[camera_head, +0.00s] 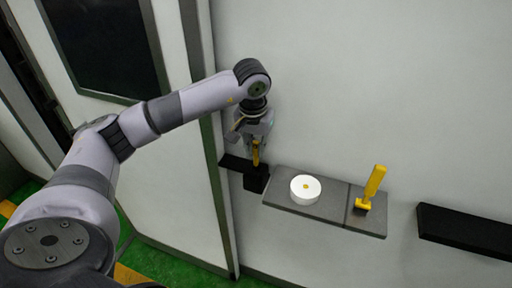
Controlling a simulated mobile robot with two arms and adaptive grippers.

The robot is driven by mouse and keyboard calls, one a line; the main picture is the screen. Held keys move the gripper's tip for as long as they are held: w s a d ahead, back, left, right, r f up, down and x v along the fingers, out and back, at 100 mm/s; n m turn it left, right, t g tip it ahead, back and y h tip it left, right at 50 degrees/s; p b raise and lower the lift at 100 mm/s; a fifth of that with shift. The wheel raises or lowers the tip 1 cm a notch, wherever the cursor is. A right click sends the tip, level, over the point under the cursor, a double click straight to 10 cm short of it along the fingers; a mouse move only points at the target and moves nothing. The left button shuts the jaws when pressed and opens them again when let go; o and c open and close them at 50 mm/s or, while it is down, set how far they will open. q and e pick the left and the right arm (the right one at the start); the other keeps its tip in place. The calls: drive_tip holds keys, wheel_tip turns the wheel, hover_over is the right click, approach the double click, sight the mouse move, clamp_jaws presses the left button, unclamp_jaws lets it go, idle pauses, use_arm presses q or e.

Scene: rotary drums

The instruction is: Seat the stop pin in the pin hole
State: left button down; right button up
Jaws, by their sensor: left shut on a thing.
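My left gripper (256,144) points down close to the wall, left of the grey shelf. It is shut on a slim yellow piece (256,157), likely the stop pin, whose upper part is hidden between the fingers. A black block (256,183) is right below the yellow piece; I cannot tell whether they touch. A white round drum (305,193) with a small yellowish spot on top sits on the left part of the grey shelf (335,214). I cannot make out the pin hole. My right gripper is not in view.
A yellow upright handle (374,184) with a dark foot stands on the shelf's right part, leaning slightly right. A black ledge (465,229) is on the wall further right. A white cabinet panel (180,165) stands left of the gripper. The wall above the shelf is clear.

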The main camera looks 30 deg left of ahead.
sight(256, 162)
use_arm(q)
drive_tip(key=shift+f+b, duration=2)
drive_tip(key=shift+f, duration=0.4)
drive_tip(key=shift+s+f, duration=0.1)
drive_tip(key=shift+f, duration=0.05)
drive_tip(key=shift+s+d+f, duration=0.1)
drive_tip(key=shift+f, duration=0.05)
drive_tip(key=c, duration=1.5)
unclamp_jaws()
drive_tip(key=shift+f, duration=0.15)
drive_tip(key=r, duration=0.4)
drive_tip(key=s+r, duration=0.1)
drive_tip(key=r, duration=0.7)
drive_tip(key=shift+s+d+r, duration=0.15)
drive_tip(key=shift+d+r, duration=0.1)
drive_tip(key=shift+d, duration=0.05)
